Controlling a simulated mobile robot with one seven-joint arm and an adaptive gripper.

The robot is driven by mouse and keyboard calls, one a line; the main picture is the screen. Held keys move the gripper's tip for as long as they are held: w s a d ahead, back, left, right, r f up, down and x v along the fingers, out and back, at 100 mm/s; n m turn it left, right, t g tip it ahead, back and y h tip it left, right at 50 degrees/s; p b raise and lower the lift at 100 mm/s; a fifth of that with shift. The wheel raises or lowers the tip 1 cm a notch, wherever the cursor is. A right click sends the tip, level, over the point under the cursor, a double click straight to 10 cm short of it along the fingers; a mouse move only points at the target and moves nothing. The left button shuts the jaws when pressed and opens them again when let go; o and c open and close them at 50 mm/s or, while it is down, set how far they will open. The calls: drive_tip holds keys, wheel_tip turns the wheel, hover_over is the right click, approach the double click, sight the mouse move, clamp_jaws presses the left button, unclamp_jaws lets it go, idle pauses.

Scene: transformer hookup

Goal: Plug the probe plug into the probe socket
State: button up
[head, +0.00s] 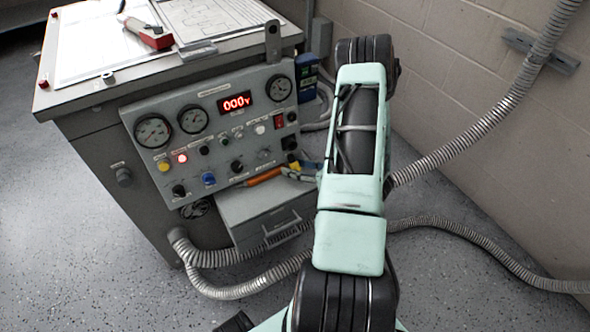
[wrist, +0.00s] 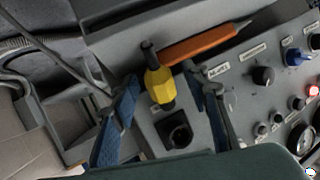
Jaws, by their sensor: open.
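A yellow plug (wrist: 160,86) with a dark tip shows in the wrist view between the two blue-padded fingers of my gripper (wrist: 161,78). The fingers are open, with a visible gap on each side of the plug. In the head view my gripper (head: 302,172) is at the panel's lower right corner, above the grey drawer box, and partly hidden by my arm.
An orange-handled tool (wrist: 205,46) lies close beside the fingers; it also shows in the head view (head: 264,177). The grey control panel (head: 220,150) has gauges, knobs and a red display. A ridged conduit (head: 480,118) runs along the wall at right. Floor at left is clear.

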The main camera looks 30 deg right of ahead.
drive_tip(key=shift+w+a, duration=0.1)
drive_tip(key=shift+w, duration=0.1)
clamp_jaws()
idle(0.3)
